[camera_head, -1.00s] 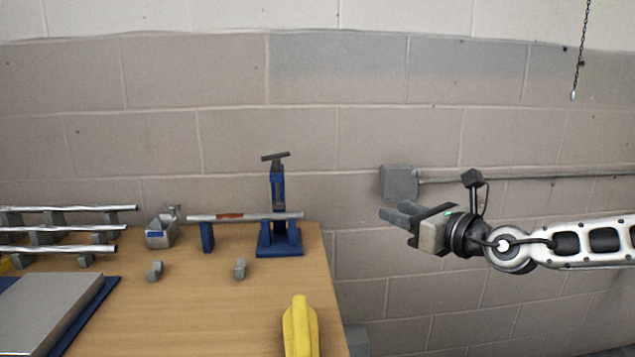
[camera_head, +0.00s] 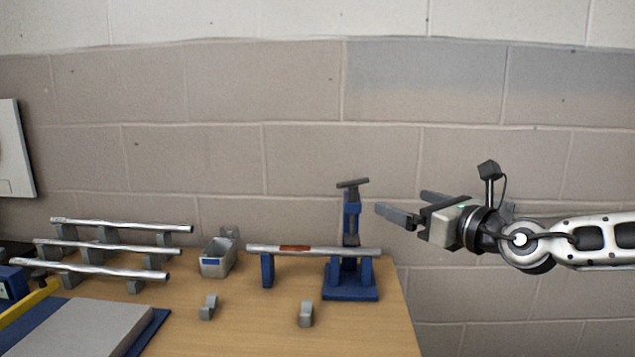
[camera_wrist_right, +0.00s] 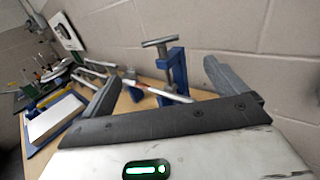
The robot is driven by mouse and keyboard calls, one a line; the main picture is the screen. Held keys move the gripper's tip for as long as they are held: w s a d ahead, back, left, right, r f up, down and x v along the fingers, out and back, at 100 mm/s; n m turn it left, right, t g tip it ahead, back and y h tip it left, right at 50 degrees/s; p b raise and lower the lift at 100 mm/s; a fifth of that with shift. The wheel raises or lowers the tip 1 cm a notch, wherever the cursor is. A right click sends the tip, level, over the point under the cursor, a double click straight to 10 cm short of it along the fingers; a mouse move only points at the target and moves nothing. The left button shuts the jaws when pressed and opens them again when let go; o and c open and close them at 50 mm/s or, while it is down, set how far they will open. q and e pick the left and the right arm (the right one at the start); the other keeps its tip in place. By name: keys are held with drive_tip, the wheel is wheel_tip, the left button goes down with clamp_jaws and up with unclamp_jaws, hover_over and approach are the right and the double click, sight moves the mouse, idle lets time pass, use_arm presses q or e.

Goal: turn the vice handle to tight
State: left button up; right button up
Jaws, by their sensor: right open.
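The blue vice (camera_head: 350,278) stands at the right end of the wooden table. Its grey T-shaped handle (camera_head: 353,183) is on top; it also shows in the right wrist view (camera_wrist_right: 158,42). A metal pipe with a reddish-brown band (camera_head: 335,252) lies level through the vice and over a blue support (camera_head: 267,270). My right gripper (camera_head: 402,205) is open and empty, to the right of the handle and a little below its height, apart from it. In the right wrist view the handle shows beyond and between the two fingers. My left gripper is not in view.
Several metal pipes lie on a rack (camera_head: 135,286) at the left. A grey bin (camera_head: 217,258) and two small grey clips (camera_head: 306,314) are on the table (camera_head: 250,335). A grey plate (camera_head: 85,328) lies front left. The wall is close behind.

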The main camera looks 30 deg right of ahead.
drive_tip(key=p, duration=0.8)
approach(355, 183)
drive_tip(key=w, duration=0.2)
drive_tip(key=w+p, duration=0.1)
drive_tip(key=w, duration=0.1)
drive_tip(key=w+p, duration=0.1)
drive_tip(key=w, duration=0.1)
drive_tip(key=w+p, duration=0.1)
drive_tip(key=w, duration=0.2)
drive_tip(key=shift+w+a+r, duration=0.15)
drive_tip(key=shift+a, duration=0.25)
drive_tip(key=shift+w, duration=0.7)
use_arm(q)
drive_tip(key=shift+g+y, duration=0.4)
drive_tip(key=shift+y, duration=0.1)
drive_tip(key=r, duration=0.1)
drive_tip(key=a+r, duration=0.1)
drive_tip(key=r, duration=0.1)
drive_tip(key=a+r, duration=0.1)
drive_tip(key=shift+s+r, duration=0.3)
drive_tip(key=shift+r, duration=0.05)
use_arm(e)
drive_tip(key=c, duration=0.9)
